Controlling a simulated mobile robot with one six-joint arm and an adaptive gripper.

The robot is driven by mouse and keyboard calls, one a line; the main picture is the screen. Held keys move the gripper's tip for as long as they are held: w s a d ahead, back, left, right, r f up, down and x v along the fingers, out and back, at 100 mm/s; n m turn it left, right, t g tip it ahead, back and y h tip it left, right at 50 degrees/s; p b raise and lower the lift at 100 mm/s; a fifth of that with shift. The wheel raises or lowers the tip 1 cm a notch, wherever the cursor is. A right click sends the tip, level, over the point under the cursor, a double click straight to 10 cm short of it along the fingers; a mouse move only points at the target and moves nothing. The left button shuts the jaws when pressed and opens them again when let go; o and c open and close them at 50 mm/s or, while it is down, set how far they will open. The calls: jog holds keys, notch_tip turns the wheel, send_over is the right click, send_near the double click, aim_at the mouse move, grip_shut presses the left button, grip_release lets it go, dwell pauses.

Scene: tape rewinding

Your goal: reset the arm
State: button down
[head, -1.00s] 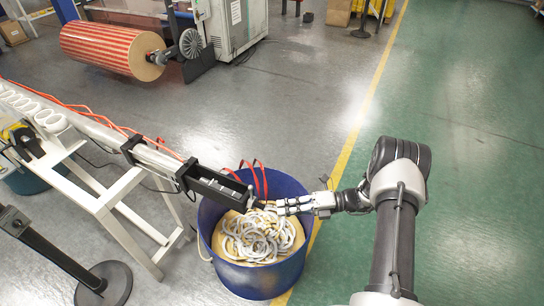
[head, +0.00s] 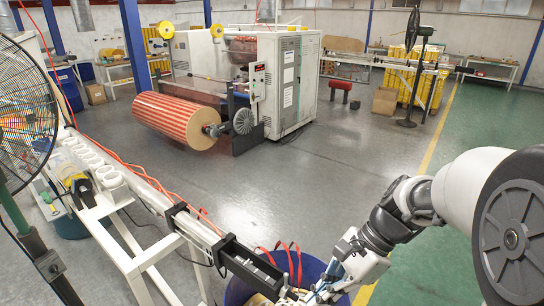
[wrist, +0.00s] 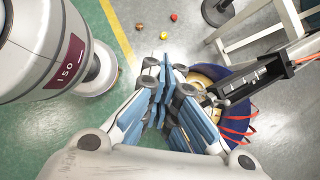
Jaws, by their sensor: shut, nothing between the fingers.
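My gripper (head: 328,286) is at the bottom of the head view, shut and empty, over the right side of the blue tub (head: 312,264). In the wrist view its blue-padded fingers (wrist: 168,100) are together in the middle, with nothing between them. The tub (wrist: 262,108) is partly hidden behind the fingers there. The black end of the rail (head: 246,262) reaches over the tub from the left, close to my gripper. Red straps (head: 292,258) hang at the tub's far rim. The tub's contents are mostly out of sight.
The white rail frame (head: 154,250) and a fan (head: 25,120) stand on the left. A striped roll (head: 172,120) and grey machine (head: 288,88) stand farther back. Small balls (wrist: 164,35) lie on the floor. The green floor (head: 480,120) at right is mostly clear.

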jog(key=s+d+r+n+t+h, duration=0.2)
jog(key=s+r+n+t+h, duration=0.1)
jog(key=s+n, duration=0.3)
jog(key=s+d+r+n+t+h, duration=0.2)
jog(key=s+r+n+t+h, duration=0.1)
jog(key=s+n, duration=0.4)
jog(key=shift+r+n+t+h, duration=0.3)
jog(key=shift+r+n, duration=0.25)
jog(key=shift+n, duration=0.35)
